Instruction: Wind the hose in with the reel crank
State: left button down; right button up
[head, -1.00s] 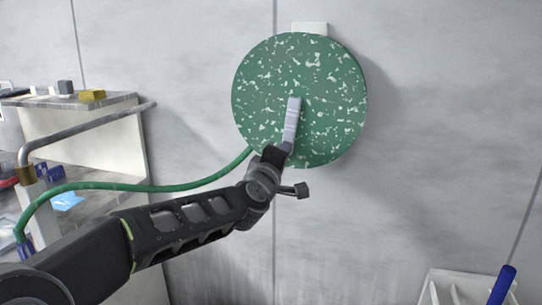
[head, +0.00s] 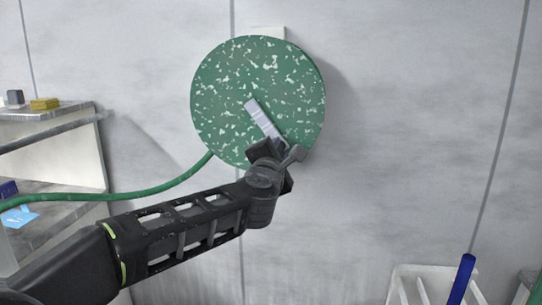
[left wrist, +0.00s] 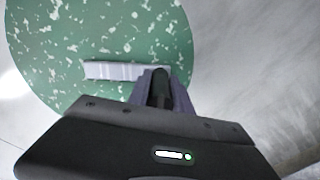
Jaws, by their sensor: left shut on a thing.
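The reel (head: 230,85) is a round green disc with white flecks, fixed to the grey wall. It also fills the upper left of the left wrist view (left wrist: 50,40). Its pale crank arm (head: 261,117) runs from the disc's middle down and right; it shows too in the left wrist view (left wrist: 112,71). My left gripper (head: 279,146) is at the crank's outer end, near the disc's lower right rim. In the left wrist view its fingers (left wrist: 161,90) are shut around a dark handle. The green hose (head: 165,188) leaves the reel's lower left and sags leftward. My right gripper is out of view.
A shelf unit (head: 75,140) stands at the left, with a yellow block (head: 45,104) on top and a blue item (head: 18,216) lower down. A white slatted rack (head: 405,275) with a blue-handled tool (head: 461,278) is at the lower right. The wall right of the reel is bare.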

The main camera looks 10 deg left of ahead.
pick_arm(q)
jog(key=shift+d+r, duration=0.15)
jog(key=shift+d, duration=0.15)
jog(key=c, duration=1.2)
grip_release()
jog(key=shift+o, duration=0.2)
jog(key=s, duration=0.7)
jog(key=shift+s+d+b, duration=0.2)
jog(key=shift+s+b, duration=0.15)
jog(key=shift+s, duration=0.05)
